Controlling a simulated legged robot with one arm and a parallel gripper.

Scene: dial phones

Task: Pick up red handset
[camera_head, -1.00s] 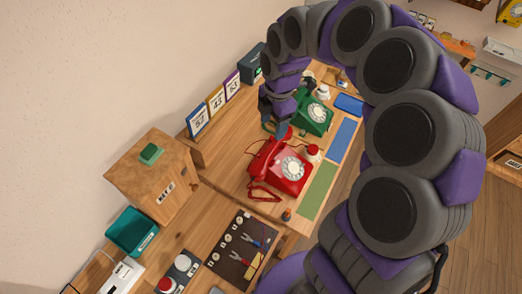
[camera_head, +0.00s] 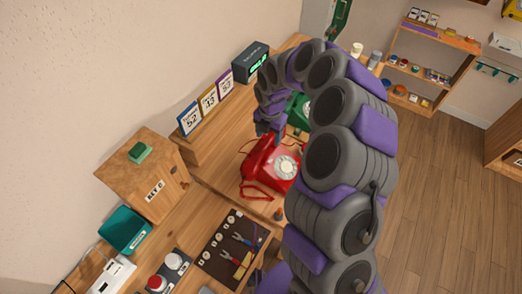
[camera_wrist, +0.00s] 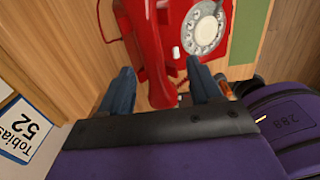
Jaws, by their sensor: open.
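A red dial phone (camera_head: 283,170) sits on the wooden desk, with its red handset (camera_head: 259,157) lying along its left side in the head view. In the wrist view the red handset (camera_wrist: 149,45) runs down between the fingers, in front of the phone body with its white dial (camera_wrist: 204,27). My gripper (camera_wrist: 158,84) is open, with one finger on each side of the handset's near end. Whether the fingers touch it cannot be told. In the head view my gripper (camera_head: 268,132) is just above the handset's far end, and its fingertips are partly hidden.
A green phone (camera_head: 298,110) stands behind my arm. Number cards (camera_head: 208,105) stand along the wall side, near a wooden key box (camera_head: 148,177). A tool board (camera_head: 232,247) lies in front of the red phone. Open floor is at the right.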

